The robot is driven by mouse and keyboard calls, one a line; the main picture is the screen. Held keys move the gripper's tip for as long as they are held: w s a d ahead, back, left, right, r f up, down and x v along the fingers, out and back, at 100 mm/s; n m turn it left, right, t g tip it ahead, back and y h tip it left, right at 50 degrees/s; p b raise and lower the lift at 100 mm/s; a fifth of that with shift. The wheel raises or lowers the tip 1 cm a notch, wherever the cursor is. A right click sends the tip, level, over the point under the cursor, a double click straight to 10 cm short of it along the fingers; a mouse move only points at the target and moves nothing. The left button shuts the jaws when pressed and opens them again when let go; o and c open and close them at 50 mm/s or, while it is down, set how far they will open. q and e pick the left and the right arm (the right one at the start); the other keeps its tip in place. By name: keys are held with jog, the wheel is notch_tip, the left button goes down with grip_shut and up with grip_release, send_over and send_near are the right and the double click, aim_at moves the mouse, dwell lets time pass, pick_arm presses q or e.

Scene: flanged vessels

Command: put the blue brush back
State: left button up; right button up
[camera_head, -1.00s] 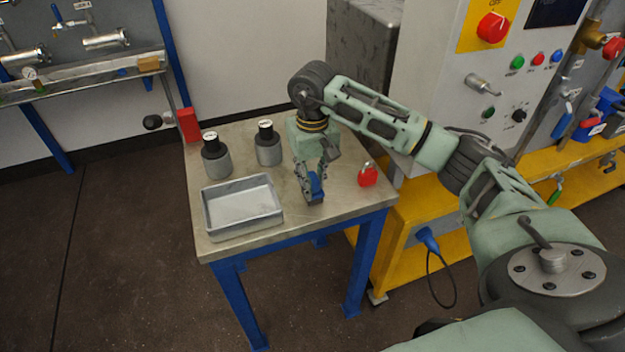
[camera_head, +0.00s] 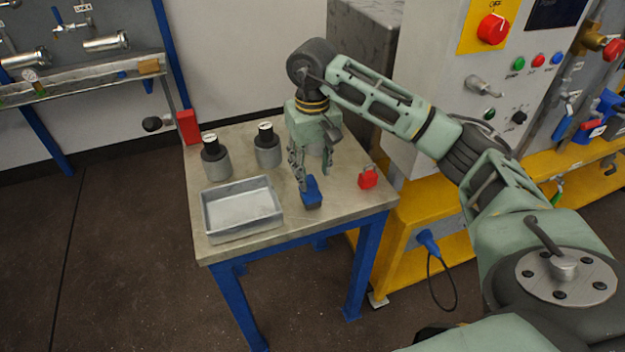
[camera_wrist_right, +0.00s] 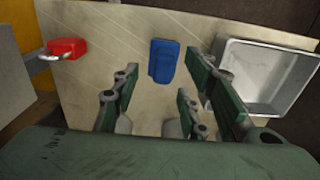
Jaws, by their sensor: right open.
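The blue brush (camera_head: 311,194) lies on the small metal-topped table (camera_head: 330,208), to the right of the grey tray (camera_head: 243,232) and left of a red padlock (camera_head: 368,178). In the right wrist view the brush (camera_wrist_right: 164,61) lies flat beyond the fingertips, apart from them. My right gripper (camera_head: 307,180) is above the table just behind the brush. Its fingers are spread and nothing is between them. It also shows in the wrist view (camera_wrist_right: 165,85). My left gripper is not in view.
The tray is empty. Two dark-topped grey cylinders (camera_head: 216,163) (camera_head: 267,150) stand behind it, and another grey thing is partly hidden behind my gripper. A yellow-framed control cabinet (camera_head: 440,225) stands to the right of the table.

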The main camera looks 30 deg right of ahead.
aim_at(312, 179)
notch_tip(312, 179, up, 8)
jog(key=shift+f, duration=0.2)
dwell(0.3)
